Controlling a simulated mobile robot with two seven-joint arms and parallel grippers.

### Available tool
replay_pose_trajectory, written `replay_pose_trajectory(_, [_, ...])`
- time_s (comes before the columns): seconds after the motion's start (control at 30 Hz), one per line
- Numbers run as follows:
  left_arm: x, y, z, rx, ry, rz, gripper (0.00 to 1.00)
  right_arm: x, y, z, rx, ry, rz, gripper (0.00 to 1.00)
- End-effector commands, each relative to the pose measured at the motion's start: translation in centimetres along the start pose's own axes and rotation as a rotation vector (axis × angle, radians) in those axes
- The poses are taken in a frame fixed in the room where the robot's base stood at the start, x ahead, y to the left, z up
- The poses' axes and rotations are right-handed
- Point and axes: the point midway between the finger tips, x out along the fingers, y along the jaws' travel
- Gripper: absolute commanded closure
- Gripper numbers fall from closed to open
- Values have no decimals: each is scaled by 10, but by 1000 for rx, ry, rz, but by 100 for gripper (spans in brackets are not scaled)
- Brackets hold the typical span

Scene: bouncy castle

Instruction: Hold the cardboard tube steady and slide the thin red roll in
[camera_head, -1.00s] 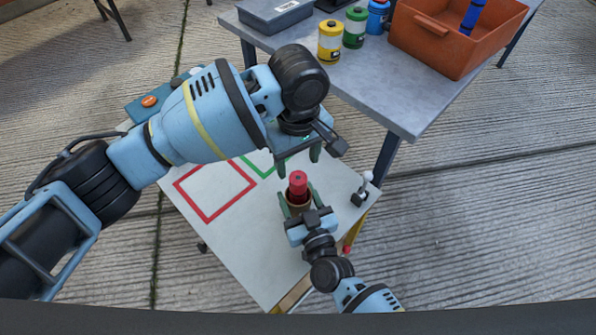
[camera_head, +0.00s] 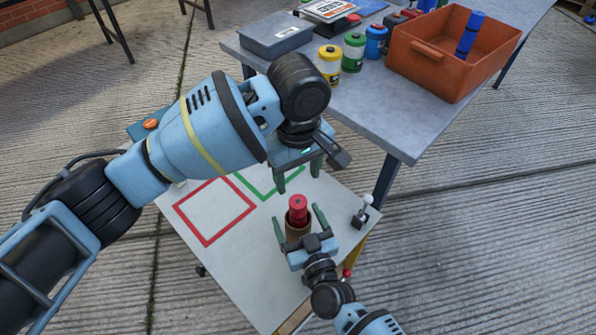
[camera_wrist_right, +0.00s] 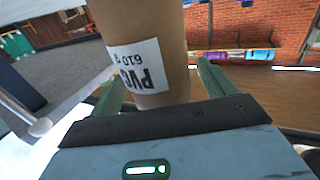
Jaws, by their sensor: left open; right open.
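The cardboard tube (camera_head: 297,232) stands upright on the small white table. The thin red roll (camera_head: 298,208) is in its mouth, with its upper part sticking out above the rim. My left gripper (camera_head: 298,178) is open and empty above the roll, fingers pointing down. My right gripper (camera_head: 297,215) is open, with one finger on each side of the tube. In the right wrist view the tube (camera_wrist_right: 172,30), with a white printed label, stands between the spread fingers, with a gap at least on the right. The roll's lower part is hidden inside the tube.
The white table (camera_head: 240,270) bears a red square outline (camera_head: 207,240), a green outline (camera_head: 262,193) and a small lever (camera_head: 362,211) at its right edge. Behind, a grey table (camera_head: 400,135) holds an orange crate (camera_head: 435,75), a grey box (camera_head: 275,35) and several canisters.

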Motion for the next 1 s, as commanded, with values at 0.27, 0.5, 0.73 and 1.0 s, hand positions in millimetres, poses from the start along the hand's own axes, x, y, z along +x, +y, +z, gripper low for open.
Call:
replay_pose_trajectory(0.27, [0, 0, 0, 0, 0, 0, 43, -20, 0, 1, 1, -3, 0, 18])
replay_pose_trajectory(0.5, [0, 0, 0, 0, 0, 0, 43, -67, 0, 1, 0, -4, 0, 18])
replay_pose_trajectory(0.73, [0, 0, 0, 0, 0, 0, 43, -104, 0, 1, 0, -1, 1, 18])
replay_pose_trajectory(1.0, [0, 0, 0, 0, 0, 0, 43, -120, 0, 0, -1, 0, 0, 18])
